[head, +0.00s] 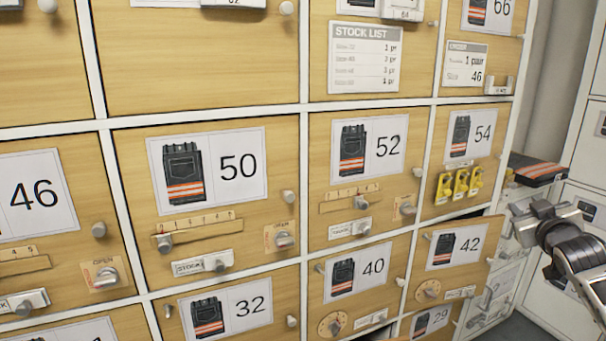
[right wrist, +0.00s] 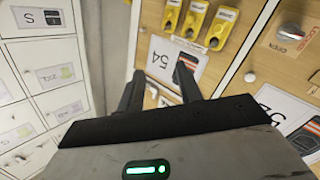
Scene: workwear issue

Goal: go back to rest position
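My right gripper (head: 522,218) is at the right edge of the head view, beside the end of the locker wall. In the right wrist view its two dark fingers (right wrist: 162,90) stand apart with nothing held between them. The door marked 54 (head: 472,150) lies beyond the fingers and also shows in the right wrist view (right wrist: 160,68). My left gripper is in neither view.
Wooden locker doors with numbered trouser pictures, knobs and latches fill the head view. The door marked 42 (head: 455,250) looks ajar. Folded dark trousers with an orange stripe (head: 538,172) lie near my right gripper. White lockers (head: 585,140) stand at far right.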

